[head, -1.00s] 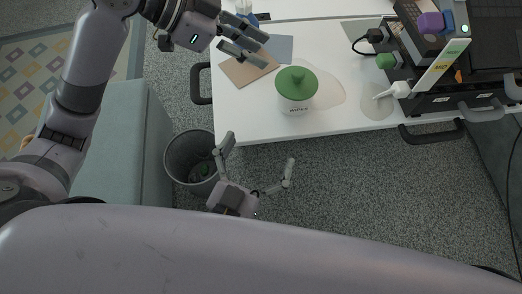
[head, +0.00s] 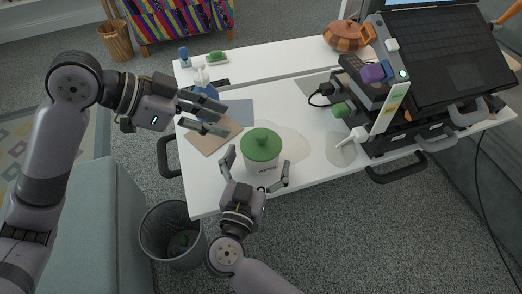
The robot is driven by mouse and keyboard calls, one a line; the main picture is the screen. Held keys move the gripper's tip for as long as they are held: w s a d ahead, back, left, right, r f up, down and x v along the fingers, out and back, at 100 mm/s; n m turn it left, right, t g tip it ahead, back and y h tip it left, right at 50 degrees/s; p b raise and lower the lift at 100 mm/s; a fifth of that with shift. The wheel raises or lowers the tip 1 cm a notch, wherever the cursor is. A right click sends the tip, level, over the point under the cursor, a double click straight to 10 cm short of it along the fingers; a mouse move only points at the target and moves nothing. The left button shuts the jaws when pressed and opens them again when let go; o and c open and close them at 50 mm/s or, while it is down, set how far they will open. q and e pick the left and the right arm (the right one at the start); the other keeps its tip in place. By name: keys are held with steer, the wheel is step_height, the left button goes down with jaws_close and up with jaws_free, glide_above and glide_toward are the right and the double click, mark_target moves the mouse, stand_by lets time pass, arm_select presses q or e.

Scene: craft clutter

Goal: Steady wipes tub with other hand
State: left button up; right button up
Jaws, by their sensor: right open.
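The wipes tub (head: 262,155) is a white round tub with a green lid and knob. It stands upright on the white table near the front edge. My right gripper (head: 254,168) is open at the tub's near side, one finger to its left and one to its right; I cannot tell whether they touch it. My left gripper (head: 222,114) is above the table's left part, left of and behind the tub. Its two fingers are apart with nothing visible between them.
Brown and grey sheets (head: 204,138) lie left of the tub. A spray bottle (head: 205,82) stands behind the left gripper. A black equipment stack (head: 384,120) with a laptop fills the right side. A bin (head: 172,236) stands on the floor at the front left.

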steer(key=shift+x, duration=1.15)
steer(key=shift+c, duration=0.3)
steer(key=c, duration=1.2)
steer(key=shift+c, duration=0.8)
steer(key=shift+f, duration=0.15)
steer(key=o, duration=0.8)
steer(key=shift+c, duration=0.2)
steer(key=c, duration=0.9)
